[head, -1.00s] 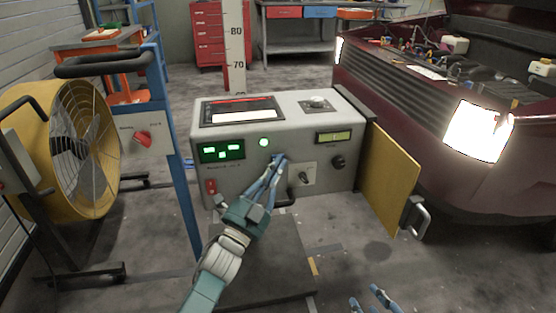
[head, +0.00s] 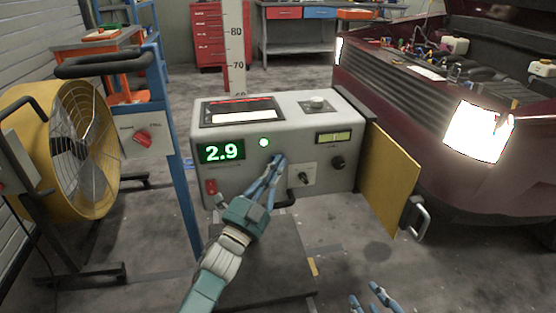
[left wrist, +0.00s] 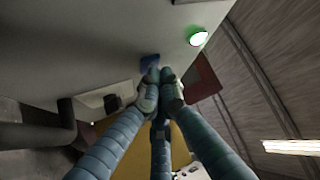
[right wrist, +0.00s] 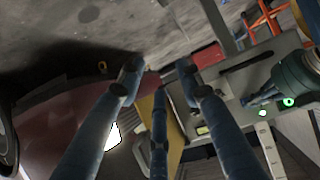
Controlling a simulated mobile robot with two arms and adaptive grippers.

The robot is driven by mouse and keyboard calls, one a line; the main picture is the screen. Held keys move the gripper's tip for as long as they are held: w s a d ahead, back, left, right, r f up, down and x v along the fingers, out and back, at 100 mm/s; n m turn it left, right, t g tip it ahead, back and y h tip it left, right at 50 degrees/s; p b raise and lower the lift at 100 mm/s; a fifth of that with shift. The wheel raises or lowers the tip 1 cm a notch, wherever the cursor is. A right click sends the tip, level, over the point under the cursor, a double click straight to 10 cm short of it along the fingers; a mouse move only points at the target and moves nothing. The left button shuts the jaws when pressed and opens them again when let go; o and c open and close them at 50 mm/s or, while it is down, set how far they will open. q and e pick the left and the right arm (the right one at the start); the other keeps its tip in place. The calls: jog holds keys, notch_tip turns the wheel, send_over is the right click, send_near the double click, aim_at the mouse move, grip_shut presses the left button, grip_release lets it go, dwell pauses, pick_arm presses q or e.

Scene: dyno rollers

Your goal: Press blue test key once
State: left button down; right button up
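The blue test key (left wrist: 150,62) shows in the left wrist view on the grey panel, right at my left fingertips; in the head view my fingers hide it. My left gripper (head: 279,160) is at the front of the grey console (head: 240,187), its fingertips together and empty; they also show in the left wrist view (left wrist: 158,75). I cannot tell whether they touch the key. The green display (head: 221,152) reads 2.9 and a round green lamp (head: 264,142) beside it is lit. My right gripper (head: 370,298) is low at the front; its fingers are apart and empty in the right wrist view (right wrist: 158,68).
A red switch (head: 211,187), a small selector (head: 304,177) and a dark knob (head: 338,162) share the console front. An open yellow door (head: 390,180) stands at its right. A maroon car (head: 400,120) stands right, a yellow fan (head: 75,150) left.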

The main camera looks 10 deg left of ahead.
pick_arm(q)
jog(key=shift+s+d+p, duration=0.2)
jog(key=shift+s+p, duration=0.1)
jog(key=shift+s, duration=0.35)
pick_arm(e)
jog(key=shift+s+d+f+g+h, duration=0.15)
jog(key=shift+s+d+f+g, duration=0.15)
jog(key=shift+s+f+g, duration=0.35)
jog(key=shift+s+d+f+g+h, duration=0.15)
jog(key=shift+s+d+f+g, duration=0.2)
jog(key=shift+s+f, duration=0.45)
pick_arm(q)
jog(key=shift+s, duration=0.1)
pick_arm(e)
jog(key=shift+f, duration=0.1)
